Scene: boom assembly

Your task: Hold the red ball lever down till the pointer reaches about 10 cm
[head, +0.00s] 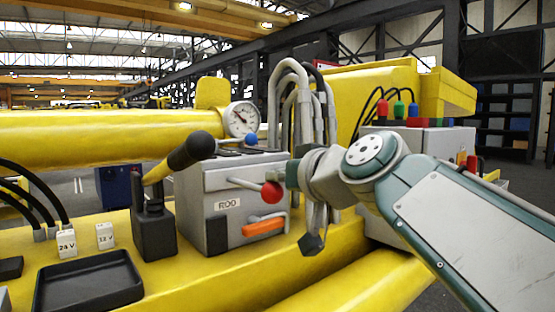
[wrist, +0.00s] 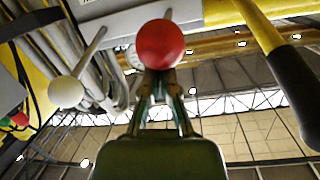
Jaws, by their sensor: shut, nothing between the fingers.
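The red ball lever (head: 271,192) sticks out from the front of a grey control box (head: 190,205) marked "ROD". My gripper (head: 291,176) is shut and empty, just right of and slightly above the red ball in the head view. In the wrist view the red ball (wrist: 160,44) covers the fingertips of my gripper (wrist: 160,78); whether they touch it is unclear. A round dial gauge (head: 241,119) with a dark pointer stands behind the box, its numbers too small to read. I can make out no centimetre scale.
An orange handle (head: 264,228) sits below the red ball. A black-handled lever (head: 190,150) stands left, and grey hoses (head: 300,95) rise behind my wrist. A white ball lever (wrist: 66,92) shows in the wrist view. A black tray (head: 90,283) lies front left.

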